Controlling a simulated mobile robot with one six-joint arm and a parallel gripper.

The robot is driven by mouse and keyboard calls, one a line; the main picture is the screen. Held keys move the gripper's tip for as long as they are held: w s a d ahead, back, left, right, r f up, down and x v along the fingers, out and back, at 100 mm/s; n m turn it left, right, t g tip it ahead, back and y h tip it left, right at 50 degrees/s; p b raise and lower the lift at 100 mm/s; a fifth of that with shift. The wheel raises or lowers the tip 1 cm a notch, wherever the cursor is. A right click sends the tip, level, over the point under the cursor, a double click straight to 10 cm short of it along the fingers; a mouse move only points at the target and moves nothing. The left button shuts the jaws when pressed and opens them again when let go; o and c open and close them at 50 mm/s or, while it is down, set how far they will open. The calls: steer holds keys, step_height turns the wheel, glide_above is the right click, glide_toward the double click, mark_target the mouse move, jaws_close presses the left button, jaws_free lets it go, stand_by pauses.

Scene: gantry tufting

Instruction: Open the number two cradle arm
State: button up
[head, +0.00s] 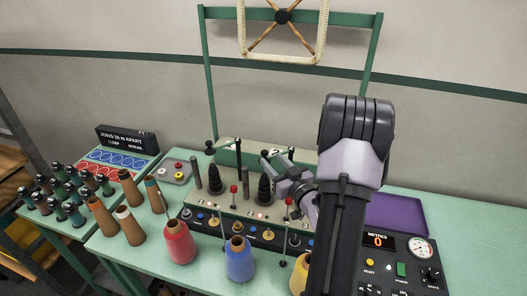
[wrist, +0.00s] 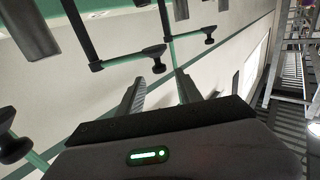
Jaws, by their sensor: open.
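The green panel at the back of the tufting unit carries a number 2 mark (head: 275,152) on its right part, with dark cradle parts close to it. My gripper (head: 284,178) is beside this right-hand station, partly hidden by my own arm. In the wrist view, my gripper (wrist: 160,76) is open and empty. A black cranked arm with a round end knob (wrist: 155,52) lies just beyond the fingertips, apparently apart from them. A second cranked arm with a knob (wrist: 209,32) is farther up and right. I cannot tell which of them is number two.
Black stacked cones (head: 210,176) stand on the unit. Red (head: 179,243) and blue (head: 239,260) yarn cones stand in front, with thin upright rods nearby. A meter console (head: 395,262) and purple tray (head: 398,213) are right. Brown cones and a bobbin rack (head: 70,200) are left.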

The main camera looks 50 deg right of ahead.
mark_target(266, 153)
steer(key=x, duration=0.6)
steer(key=shift+w, duration=0.1)
steer(key=shift+c, duration=0.4)
jaws_close()
stand_by(0.8)
